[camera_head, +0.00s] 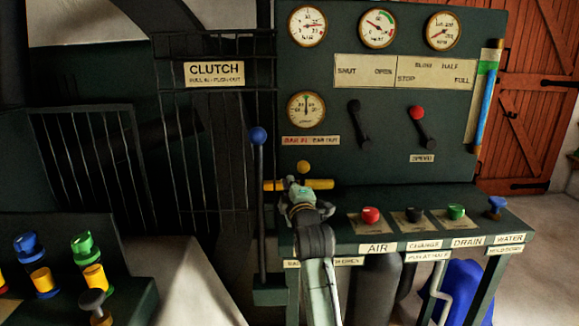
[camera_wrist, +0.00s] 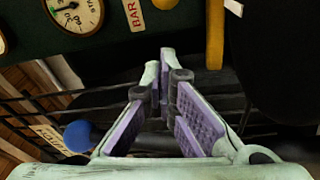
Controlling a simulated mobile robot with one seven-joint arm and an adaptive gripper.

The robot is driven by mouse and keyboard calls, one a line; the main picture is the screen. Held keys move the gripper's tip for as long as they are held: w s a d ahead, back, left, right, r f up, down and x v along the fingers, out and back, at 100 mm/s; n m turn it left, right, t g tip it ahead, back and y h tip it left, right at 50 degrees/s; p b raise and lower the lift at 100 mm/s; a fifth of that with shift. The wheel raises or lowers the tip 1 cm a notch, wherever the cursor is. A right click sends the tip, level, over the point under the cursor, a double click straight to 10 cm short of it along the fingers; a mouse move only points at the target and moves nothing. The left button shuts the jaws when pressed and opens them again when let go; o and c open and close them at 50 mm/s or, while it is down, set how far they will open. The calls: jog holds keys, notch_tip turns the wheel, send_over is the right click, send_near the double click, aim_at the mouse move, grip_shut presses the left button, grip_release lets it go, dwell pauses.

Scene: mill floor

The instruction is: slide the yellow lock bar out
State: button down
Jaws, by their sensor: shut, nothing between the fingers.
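The yellow lock bar (camera_head: 321,184) lies level across the lower front of the dark green panel, under a round yellow knob (camera_head: 303,167). Its left end shows just beside the black clutch lever; my gripper hides part of its middle. In the wrist view the bar (camera_wrist: 215,35) stands upright in the picture, to the right of the fingertips. My gripper (camera_head: 291,182) is in front of the bar in the head view. In the wrist view its fingertips (camera_wrist: 166,62) are together with nothing held.
The clutch lever with a blue knob (camera_head: 258,135) stands close left of the bar. A "BAR IN / BAR OUT" label (camera_head: 310,140) sits above. A console with red (camera_head: 370,215), black (camera_head: 413,214) and green (camera_head: 456,212) buttons is at right. Barred guards (camera_head: 90,160) stand left.

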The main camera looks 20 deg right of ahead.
jog(key=w+d+p, duration=0.3)
jog(key=w, duration=0.7)
jog(key=shift+w+d+r+p, duration=0.2)
jog(key=shift+w+p, duration=0.1)
jog(key=shift+w, duration=0.1)
